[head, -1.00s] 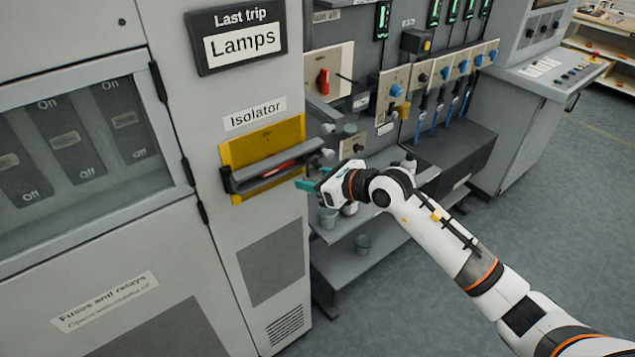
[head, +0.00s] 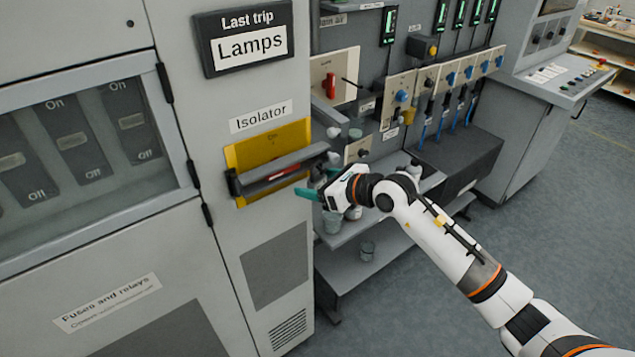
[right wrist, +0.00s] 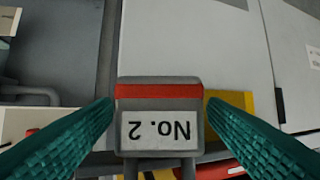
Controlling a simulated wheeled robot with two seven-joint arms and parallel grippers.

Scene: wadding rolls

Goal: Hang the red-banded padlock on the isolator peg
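The red-banded padlock (right wrist: 160,92) shows in the right wrist view, grey with a red band and a "No. 2" label, upside down in that picture. Its shackle points to the bottom of the picture and is partly cut off. The teal fingers of my right gripper (right wrist: 160,112) lie against both its sides. In the head view my right gripper (head: 305,192) is just below the right part of the isolator handle (head: 280,172), and I cannot make out the padlock there. The yellow isolator plate (head: 240,157) is behind the handle. I cannot tell the peg clearly. My left gripper is out of view.
A shelf unit (head: 345,237) with small cups stands right of the isolator cabinet. Above it are a red switch (head: 330,86) and pale round knobs (head: 332,132). A dark box (head: 455,150) is further right. Grey floor (head: 480,250) is open at the lower right.

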